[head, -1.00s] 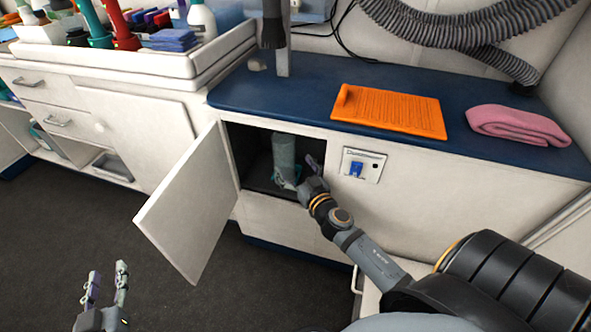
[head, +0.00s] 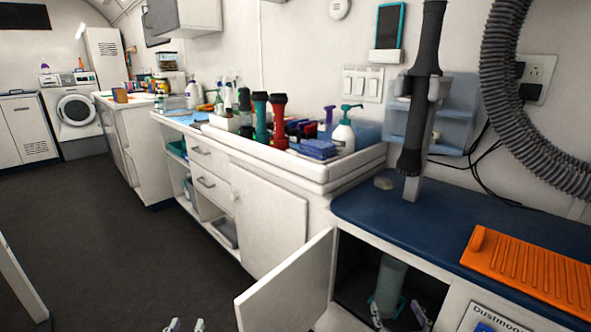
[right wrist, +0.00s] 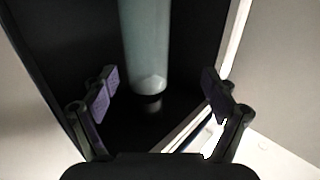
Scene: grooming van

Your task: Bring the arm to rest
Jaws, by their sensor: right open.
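My right gripper (head: 398,315) is at the mouth of the open cabinet (head: 345,268), low in the head view. In the right wrist view the same gripper (right wrist: 157,85) has its fingers wide apart with nothing between the tips. A grey-green cylinder (head: 391,282) stands upright in the cabinet. In the right wrist view the cylinder (right wrist: 145,45) is beyond the fingers and looks clear of them. Only the fingertips of my left gripper (head: 186,325) show at the bottom edge of the head view, apart and empty over the dark floor. The rest of both arms is out of the head view.
The cabinet door (head: 285,285) hangs open to the left of my right gripper. Above is a blue counter (head: 365,205) with an orange ridged mat (head: 530,275). A white tray (head: 300,172) of bottles stands farther back. The floor (head: 100,245) at left is clear.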

